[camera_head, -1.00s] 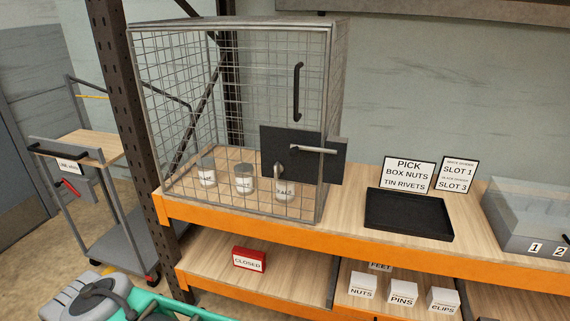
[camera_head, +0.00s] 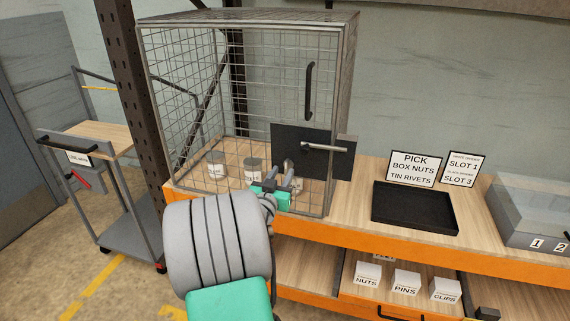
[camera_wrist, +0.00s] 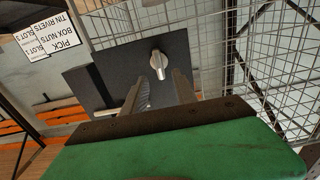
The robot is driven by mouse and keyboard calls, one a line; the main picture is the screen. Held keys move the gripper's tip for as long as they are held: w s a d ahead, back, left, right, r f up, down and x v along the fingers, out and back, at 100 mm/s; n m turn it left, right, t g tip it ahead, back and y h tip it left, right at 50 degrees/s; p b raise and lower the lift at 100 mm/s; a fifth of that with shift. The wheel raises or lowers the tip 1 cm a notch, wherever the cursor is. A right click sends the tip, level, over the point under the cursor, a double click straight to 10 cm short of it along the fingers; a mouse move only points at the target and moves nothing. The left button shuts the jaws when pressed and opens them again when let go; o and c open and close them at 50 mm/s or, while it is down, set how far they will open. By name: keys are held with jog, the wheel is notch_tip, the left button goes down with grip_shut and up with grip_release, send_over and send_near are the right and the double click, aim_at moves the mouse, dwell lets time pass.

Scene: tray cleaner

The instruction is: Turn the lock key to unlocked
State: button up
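The lock key is a silver knob (camera_wrist: 158,61) on a black plate on the wire cage's front. In the wrist view it stands between the tips of my gripper (camera_wrist: 160,76), with gaps showing at the sides. The fingers are apart and hold nothing. In the head view my gripper (camera_head: 282,177) is right in front of the black plate (camera_head: 337,167), and its fingers partly cover the key (camera_head: 288,163). I see no markings for locked or unlocked. I cannot tell how deep the key is between the fingers.
The mesh cage (camera_head: 250,18) holds several labelled cans. A bolt lever (camera_head: 322,148) sticks out of the plate, and a black door handle (camera_head: 309,90) is above. A black tray (camera_head: 449,229) and signs (camera_head: 413,169) stand to the right.

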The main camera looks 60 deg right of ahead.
aim_at(286, 166)
jog(key=d, duration=0.3)
jog(key=d+p, duration=0.1)
jog(key=shift+w+d, duration=0.2)
jog(key=shift+w, duration=0.15)
jog(key=shift+c, duration=0.4)
grip_shut()
jog(key=shift+a, duration=0.15)
